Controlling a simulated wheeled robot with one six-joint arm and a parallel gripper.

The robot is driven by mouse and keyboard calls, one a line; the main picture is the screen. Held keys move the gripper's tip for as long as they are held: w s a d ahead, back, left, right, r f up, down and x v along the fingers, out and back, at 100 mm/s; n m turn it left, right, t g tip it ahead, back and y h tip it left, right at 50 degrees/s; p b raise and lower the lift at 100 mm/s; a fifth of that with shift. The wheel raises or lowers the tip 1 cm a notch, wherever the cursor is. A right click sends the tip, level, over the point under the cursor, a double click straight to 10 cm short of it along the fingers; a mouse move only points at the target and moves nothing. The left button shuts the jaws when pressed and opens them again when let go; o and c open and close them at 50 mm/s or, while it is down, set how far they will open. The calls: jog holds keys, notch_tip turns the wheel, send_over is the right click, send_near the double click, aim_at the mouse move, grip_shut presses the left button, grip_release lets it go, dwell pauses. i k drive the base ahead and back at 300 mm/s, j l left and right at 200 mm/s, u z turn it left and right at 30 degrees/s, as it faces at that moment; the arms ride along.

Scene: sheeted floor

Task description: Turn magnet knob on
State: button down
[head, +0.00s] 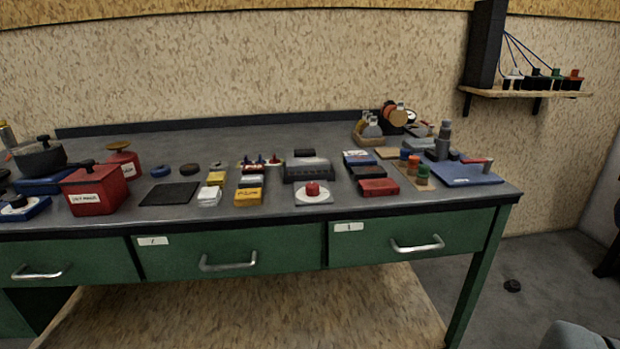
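Two knobs could be the magnet knob, and I cannot tell which it is. A red knob (313,188) sits on a white round dial (325,197) near the front edge of the workbench, right of centre. A red box (96,190) at the left has a black knob (87,163) on top and a white label (85,198) too small to read surely. Neither knob's setting can be made out. My gripper is not in view.
The grey workbench top (130,145) is crowded at the front with small boxes, a black plate (170,194) and a blue tray (468,175). Its back strip is fairly clear. Green drawers (235,240) face me. A wall shelf (530,93) is at upper right. A small dark object (512,286) lies on the floor.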

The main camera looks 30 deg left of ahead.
aim_at(312, 189)
jog(key=i+j, duration=0.65)
jog(key=i+j+u, duration=0.05)
